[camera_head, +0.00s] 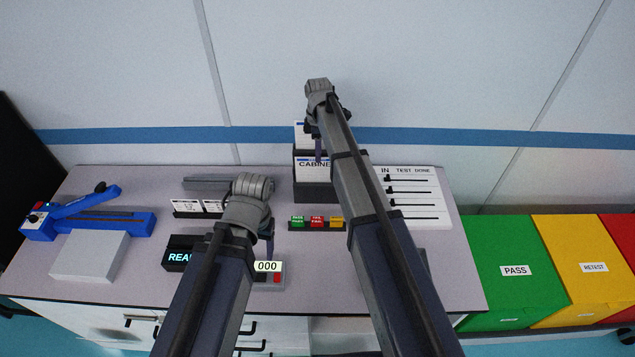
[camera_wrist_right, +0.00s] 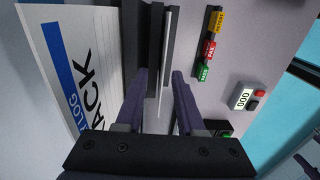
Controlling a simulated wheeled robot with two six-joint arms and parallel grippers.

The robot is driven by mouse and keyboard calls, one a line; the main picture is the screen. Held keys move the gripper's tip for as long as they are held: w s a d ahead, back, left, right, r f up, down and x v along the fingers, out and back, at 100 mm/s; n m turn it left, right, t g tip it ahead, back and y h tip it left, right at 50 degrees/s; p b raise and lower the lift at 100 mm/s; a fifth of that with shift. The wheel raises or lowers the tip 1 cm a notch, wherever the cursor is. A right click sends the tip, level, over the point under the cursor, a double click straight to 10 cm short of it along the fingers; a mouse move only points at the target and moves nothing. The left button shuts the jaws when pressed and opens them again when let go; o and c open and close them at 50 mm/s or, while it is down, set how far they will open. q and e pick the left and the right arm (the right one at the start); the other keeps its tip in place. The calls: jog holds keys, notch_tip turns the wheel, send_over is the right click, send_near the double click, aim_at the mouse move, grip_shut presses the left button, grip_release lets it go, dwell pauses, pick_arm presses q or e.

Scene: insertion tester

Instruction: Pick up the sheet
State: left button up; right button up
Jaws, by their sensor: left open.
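White sheets with blue bands (camera_head: 300,132) stand upright in a dark holder labelled "CABINE…" (camera_head: 313,192) at the back of the bench. My right gripper (camera_head: 318,148) is at this holder, pointing down. In the right wrist view its two fingers (camera_wrist_right: 159,78) are apart, with a thin pale edge (camera_wrist_right: 166,45) between them, seen edge-on beside dark holder walls. A large white sheet with a blue stripe and "LOG" and "ACK" lettering (camera_wrist_right: 75,65) stands left of the fingers. My left gripper (camera_head: 268,243) is open and empty above the bench near the counter box.
A counter box reading 000 (camera_head: 268,267), a black "REA…" display (camera_head: 180,255) and green, red and yellow tags (camera_head: 317,223) are on the bench. A blue lever press (camera_head: 110,218) stands left. A "TEST DONE" board (camera_head: 425,205) lies right. PASS (camera_head: 510,285) and RETEST (camera_head: 590,268) bins are beyond.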

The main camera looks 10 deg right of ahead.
jog(key=shift+f, duration=0.1)
jog(key=b, duration=0.5)
send_over(318, 179)
notch_tip(318, 179, down, 5)
jog(key=shift+w, duration=0.1)
grip_shut()
dwell(1.2)
